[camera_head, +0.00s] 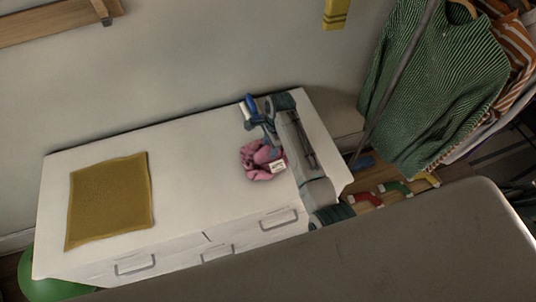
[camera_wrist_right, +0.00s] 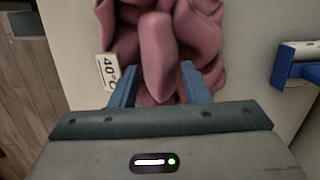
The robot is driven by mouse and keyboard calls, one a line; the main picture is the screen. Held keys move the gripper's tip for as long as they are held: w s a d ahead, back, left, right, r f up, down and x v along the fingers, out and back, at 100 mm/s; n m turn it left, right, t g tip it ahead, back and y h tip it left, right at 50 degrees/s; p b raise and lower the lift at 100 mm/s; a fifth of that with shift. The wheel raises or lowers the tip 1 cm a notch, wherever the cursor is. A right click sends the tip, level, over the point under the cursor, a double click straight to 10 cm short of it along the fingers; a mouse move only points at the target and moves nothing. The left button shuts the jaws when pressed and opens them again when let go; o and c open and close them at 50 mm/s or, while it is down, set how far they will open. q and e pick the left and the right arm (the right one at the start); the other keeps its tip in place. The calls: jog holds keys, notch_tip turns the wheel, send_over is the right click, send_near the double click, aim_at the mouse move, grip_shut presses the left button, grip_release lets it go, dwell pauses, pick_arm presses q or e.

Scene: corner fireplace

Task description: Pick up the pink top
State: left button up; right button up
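The pink top (camera_head: 256,161) lies crumpled on the white drawer unit (camera_head: 190,180), with a small white tag showing. In the right wrist view the pink top (camera_wrist_right: 165,40) fills the upper middle, and its tag reads 40°C. My left gripper is not in view.
A blue-and-white object (camera_wrist_right: 298,65) lies beside the top. A mustard cloth (camera_head: 110,200) lies flat at the unit's left. Striped clothes (camera_head: 435,85) hang at the right. A large grey-brown surface (camera_head: 400,245) fills the foreground. The unit's top between the cloths is clear.

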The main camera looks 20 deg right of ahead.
grip_shut()
